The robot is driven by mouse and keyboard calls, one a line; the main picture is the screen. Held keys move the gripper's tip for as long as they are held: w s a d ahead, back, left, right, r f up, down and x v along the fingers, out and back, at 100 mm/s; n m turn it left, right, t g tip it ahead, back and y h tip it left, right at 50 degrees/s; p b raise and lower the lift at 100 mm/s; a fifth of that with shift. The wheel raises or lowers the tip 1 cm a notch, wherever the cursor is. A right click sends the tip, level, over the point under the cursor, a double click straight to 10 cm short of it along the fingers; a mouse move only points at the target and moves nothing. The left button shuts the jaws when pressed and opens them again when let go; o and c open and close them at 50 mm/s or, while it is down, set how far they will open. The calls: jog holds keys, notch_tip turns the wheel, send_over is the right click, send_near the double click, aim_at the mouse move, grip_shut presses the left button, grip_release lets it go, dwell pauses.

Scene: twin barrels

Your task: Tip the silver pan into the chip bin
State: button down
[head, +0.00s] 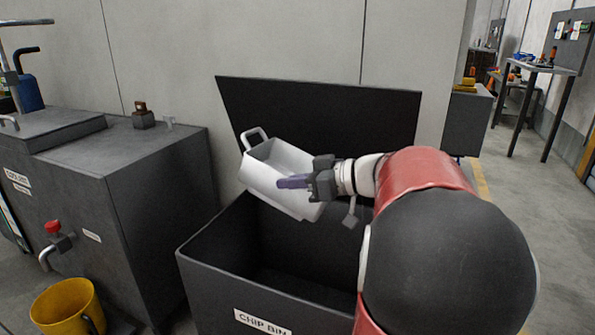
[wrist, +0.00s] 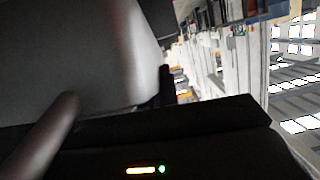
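The silver pan (head: 262,181), a pale box-shaped pan with a loop handle at its upper left, is in the air above the chip bin (head: 222,290). It is tilted. My gripper (head: 293,182) is at the pan's right side, one finger lying across its wall, and appears shut on it; the other finger is hidden. The dark bin is open, its lid (head: 330,110) raised behind the pan. No chips show in the pan or in the bin's dark inside. In the wrist view the pan (wrist: 85,50) fills the upper left, behind a blurred finger.
A dark cabinet (head: 150,185) with a red-knobbed tap (head: 54,232) stands left of the bin. A yellow bucket (head: 66,308) is on the floor below the tap. A grey wall is close behind the lid. Open floor and a work table (head: 541,68) lie at the far right.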

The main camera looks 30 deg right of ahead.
jog(key=shift+w+a+r+g+h+p, duration=0.55)
jog(key=shift+a+g+h+p, duration=0.25)
jog(key=shift+p, duration=1.75)
jog(key=shift+w+a+f+n+g+h, duration=0.15)
jog(key=shift+w+a+n+g+h, duration=0.15)
jog(key=shift+g+h, duration=0.25)
